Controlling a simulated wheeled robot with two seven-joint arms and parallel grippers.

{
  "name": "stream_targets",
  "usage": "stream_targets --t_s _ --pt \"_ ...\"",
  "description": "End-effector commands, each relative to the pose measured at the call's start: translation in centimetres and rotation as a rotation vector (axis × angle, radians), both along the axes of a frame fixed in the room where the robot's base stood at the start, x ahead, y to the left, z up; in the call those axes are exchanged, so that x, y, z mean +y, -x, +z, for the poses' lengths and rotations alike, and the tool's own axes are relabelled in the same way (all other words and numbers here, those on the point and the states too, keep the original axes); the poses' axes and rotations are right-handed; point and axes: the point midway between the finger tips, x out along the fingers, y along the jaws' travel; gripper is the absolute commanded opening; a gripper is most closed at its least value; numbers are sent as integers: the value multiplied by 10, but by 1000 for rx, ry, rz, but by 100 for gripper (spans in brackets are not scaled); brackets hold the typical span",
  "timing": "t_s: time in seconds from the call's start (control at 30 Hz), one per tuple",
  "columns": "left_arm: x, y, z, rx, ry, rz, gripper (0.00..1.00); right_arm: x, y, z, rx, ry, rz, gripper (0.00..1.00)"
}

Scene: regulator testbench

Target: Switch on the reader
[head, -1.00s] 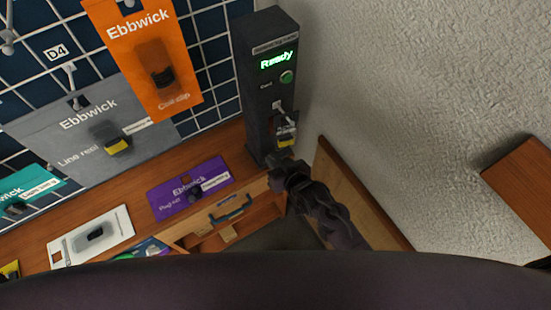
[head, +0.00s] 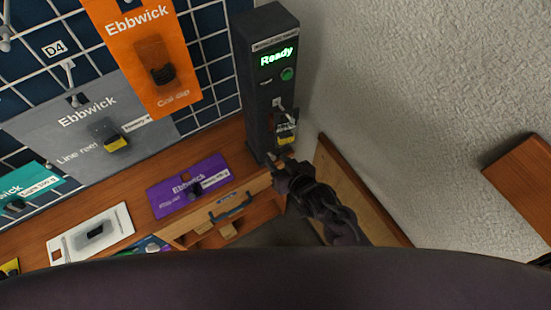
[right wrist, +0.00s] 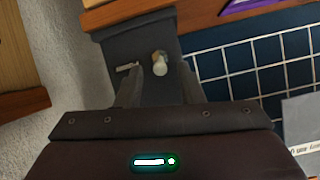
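The reader (head: 258,100) is a tall dark box standing at the back right of the wooden bench. Its display (head: 277,57) glows green with "Ready", and a round green button (head: 287,74) sits below it. A dark and yellow piece (head: 286,130) is on its front, lower down. My right gripper (head: 276,160) is low in front of the reader, below that piece. In the right wrist view its two fingers (right wrist: 160,92) are apart, with a pale knob-like piece (right wrist: 160,64) showing beyond the gap. I cannot tell whether they touch anything. My left gripper is out of view.
Orange (head: 171,90) and grey (head: 75,128) Ebbwick cards hang on the wire grid at the left. A purple card (head: 165,200) and a white card (head: 70,243) lie on the bench. A blue-handled open drawer (head: 195,240) is in front; the pale wall is at right.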

Motion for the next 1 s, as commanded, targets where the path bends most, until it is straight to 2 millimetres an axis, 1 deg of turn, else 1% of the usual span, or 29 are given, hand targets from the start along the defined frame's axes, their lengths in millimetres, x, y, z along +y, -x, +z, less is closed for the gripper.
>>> stream_targets --t_s 0.03,0.2,0.4,1.0 --pt "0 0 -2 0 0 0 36 -4 8 3 1 0 0 34" --pt "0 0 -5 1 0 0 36 -17 29 14 2 2 1 34" --pt "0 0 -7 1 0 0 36 -24 42 23 1 2 1 34" --pt "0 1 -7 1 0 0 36 -25 43 24 3 2 0 34"
